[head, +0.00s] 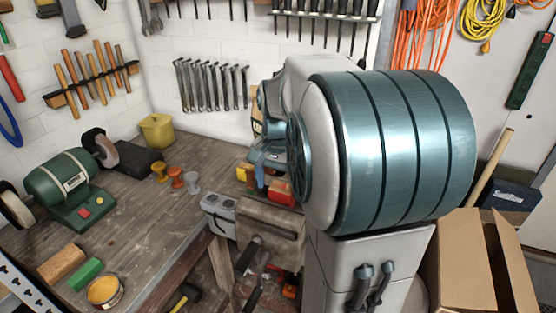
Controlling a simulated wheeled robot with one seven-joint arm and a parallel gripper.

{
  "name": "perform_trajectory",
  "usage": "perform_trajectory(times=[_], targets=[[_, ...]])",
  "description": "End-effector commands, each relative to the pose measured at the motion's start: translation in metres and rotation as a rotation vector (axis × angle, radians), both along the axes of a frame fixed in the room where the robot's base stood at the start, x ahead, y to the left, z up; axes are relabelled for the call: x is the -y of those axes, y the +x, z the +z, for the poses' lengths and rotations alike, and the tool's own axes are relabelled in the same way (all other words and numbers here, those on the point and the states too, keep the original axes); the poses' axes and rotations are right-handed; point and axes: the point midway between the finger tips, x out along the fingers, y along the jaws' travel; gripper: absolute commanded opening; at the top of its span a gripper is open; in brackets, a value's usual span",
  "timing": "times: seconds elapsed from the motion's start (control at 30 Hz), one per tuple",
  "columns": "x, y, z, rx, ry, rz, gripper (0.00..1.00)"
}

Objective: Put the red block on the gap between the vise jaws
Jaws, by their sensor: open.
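A red block (281,193) shows at the right end of the bench, partly covered by my arm. The vise (270,222) is at the bench's front edge, with a wooden front jaw. My arm covers its right part, so the gap between the jaws does not show clearly. My gripper (260,176) appears small beyond my large arm link, low by the red block and open. Its fingertips are mostly hidden, and I cannot tell whether it touches the block.
A small yellow piece (241,174) is left of my gripper. A green bench grinder (68,188), a yellow bin (157,131) and a green block (85,274) are farther left. A cardboard box (470,265) stands right.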

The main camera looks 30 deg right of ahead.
Motion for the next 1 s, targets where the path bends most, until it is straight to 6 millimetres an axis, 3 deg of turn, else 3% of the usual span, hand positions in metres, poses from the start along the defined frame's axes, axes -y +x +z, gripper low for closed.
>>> perform_trajectory(times=[0.3, 0.53, 0.67, 0.77, 1.0], targets=[[0.0, 0.001, 0.068, 0.003, -0.001, 0.001, 0.72], [-0.001, -0.001, 0.09, 0.003, -0.001, 0.007, 0.72], [-0.018, -0.011, 0.086, 0.025, -0.011, 0.092, 0.72], [-0.042, -0.03, 0.072, 0.063, -0.029, 0.236, 0.72], [-0.097, -0.089, 0.021, 0.182, -0.085, 0.653, 0.72]])
